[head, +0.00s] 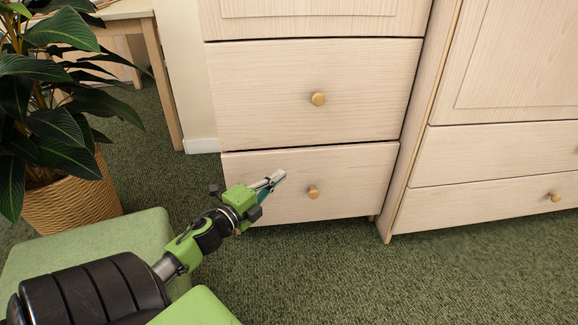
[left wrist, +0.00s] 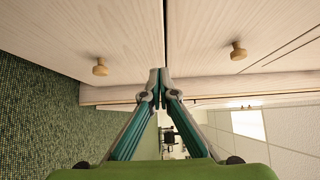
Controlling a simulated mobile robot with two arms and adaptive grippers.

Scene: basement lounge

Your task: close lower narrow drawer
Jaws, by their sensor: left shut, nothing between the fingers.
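The lower narrow drawer (head: 360,172) is the bottom front of the pale wood narrow cabinet in the head view, with a round wooden knob (head: 313,192). It looks flush or nearly flush with the drawer above; I cannot tell if a small gap remains. In the left wrist view the lower drawer (left wrist: 60,35) is on the left, with its knob (left wrist: 100,67). My left gripper (head: 279,177) is shut and empty, in front of the drawer, left of the knob. Its closed tips (left wrist: 160,76) also show in the left wrist view. Contact is unclear. My right gripper is not seen.
The upper narrow drawer (head: 370,90) is closed above. A wide cabinet (head: 490,150) with drawers stands to the right. A potted plant (head: 70,200) in a woven basket and a desk (head: 165,80) are at left. Green carpet (head: 400,280) is clear in front.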

